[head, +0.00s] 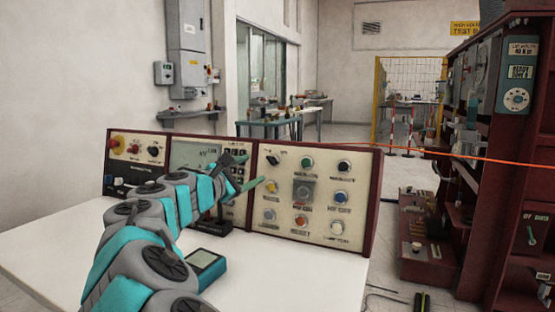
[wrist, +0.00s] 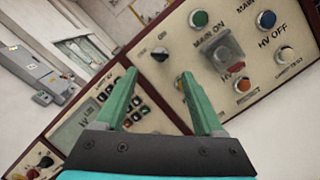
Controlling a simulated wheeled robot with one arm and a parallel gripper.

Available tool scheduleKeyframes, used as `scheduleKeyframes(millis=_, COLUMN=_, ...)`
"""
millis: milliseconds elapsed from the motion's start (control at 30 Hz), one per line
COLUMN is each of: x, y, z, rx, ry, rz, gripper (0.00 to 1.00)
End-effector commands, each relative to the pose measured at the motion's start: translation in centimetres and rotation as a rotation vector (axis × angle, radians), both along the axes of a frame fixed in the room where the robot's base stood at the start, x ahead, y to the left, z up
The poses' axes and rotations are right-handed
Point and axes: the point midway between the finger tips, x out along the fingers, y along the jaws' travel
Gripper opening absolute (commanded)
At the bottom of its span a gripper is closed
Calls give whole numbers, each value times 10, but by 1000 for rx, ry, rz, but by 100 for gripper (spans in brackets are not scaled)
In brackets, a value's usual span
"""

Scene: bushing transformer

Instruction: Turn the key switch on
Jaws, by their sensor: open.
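The control panel (head: 330,215) with a cream face and dark red frame stands on the white desk. A small dark switch (head: 272,158), which looks like the key switch, is at its upper left. It also shows in the wrist view (wrist: 160,54), just beyond and between the fingertips, with a small label beside it. Its exact turn is too small to read. My gripper (head: 254,170) is open and empty in front of the panel's left part. In the wrist view its green fingers (wrist: 160,74) point at the panel, and the right finger partly covers a yellowish knob (wrist: 178,82).
A covered red button (head: 303,191) sits mid-panel, with green (head: 307,163), blue (head: 341,197) and other buttons around it. A meter panel (head: 195,155) adjoins on the left. A handheld device (head: 206,262) lies on the desk (head: 290,275) beside my arm.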

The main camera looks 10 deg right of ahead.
Motion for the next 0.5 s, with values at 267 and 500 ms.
scheduleKeyframes(millis=267, x=17, y=-16, z=0, rx=0, ry=2, rz=-1, gripper=70)
scheduleKeyframes(millis=500, x=43, y=-40, z=1, rx=2, ry=-1, rz=2, gripper=70)
